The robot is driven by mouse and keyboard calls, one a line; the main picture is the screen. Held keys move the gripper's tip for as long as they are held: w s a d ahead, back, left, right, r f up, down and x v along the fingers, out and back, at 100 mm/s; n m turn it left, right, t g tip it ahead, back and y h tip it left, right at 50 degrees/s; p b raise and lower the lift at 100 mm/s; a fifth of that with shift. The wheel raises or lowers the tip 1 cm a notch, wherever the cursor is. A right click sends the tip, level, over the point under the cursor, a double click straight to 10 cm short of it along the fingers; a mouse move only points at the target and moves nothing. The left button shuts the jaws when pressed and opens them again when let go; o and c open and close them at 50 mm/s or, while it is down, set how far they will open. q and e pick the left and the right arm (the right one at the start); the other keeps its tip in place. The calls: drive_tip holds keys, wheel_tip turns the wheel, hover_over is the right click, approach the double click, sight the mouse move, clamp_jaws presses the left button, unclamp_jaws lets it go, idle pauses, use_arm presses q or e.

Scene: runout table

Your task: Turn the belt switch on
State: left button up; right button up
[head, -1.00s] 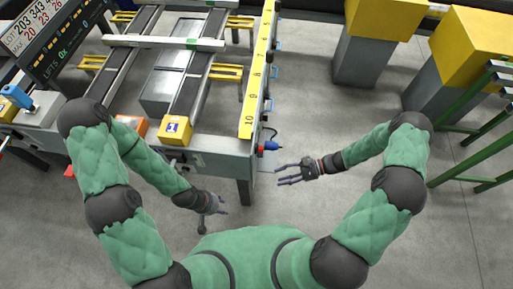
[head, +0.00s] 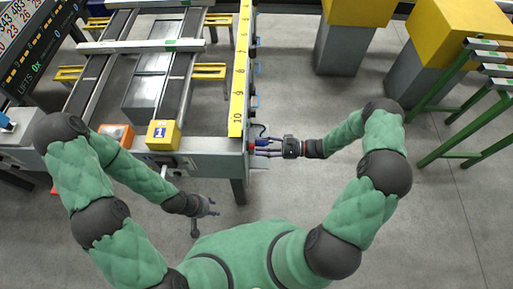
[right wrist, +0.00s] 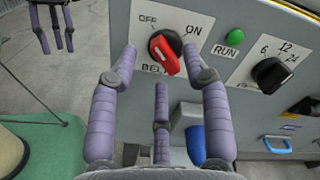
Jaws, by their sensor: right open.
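The belt switch (right wrist: 165,52) is a red rotary knob on a white plate, with OFF at upper left, ON at upper right and a partly covered label below. Its red grip slants from near OFF down to the right. My right gripper (right wrist: 166,80) is open, its purple fingers spread on either side of the knob and below it; I cannot tell whether they touch it. In the head view my right gripper (head: 268,148) is at the table's front right corner, hiding most of the switch. My left gripper (head: 212,207) hangs open and empty below the table's front edge.
Right of the switch are a green button (right wrist: 234,37) and a black dial (right wrist: 270,75). A blue handle (right wrist: 195,145) is below. The runout table (head: 215,150) carries a yellow block (head: 163,134). Yellow-topped grey blocks and a green rack (head: 455,105) stand right; floor between is clear.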

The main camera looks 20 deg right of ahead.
sight(251, 146)
drive_tip(key=shift+x, duration=1.2)
clamp_jaws()
drive_tip(key=shift+m, duration=0.3)
drive_tip(key=m+p, duration=0.1)
drive_tip(key=m, duration=0.4)
drive_tip(key=m+p, duration=0.1)
drive_tip(key=m, duration=0.5)
drive_tip(key=m+p, duration=0.2)
drive_tip(key=m, duration=0.4)
drive_tip(key=shift+w+d+r, duration=0.1)
drive_tip(key=shift+w+r, duration=0.15)
drive_tip(key=shift+r, duration=0.1)
drive_tip(key=shift+m, duration=0.3)
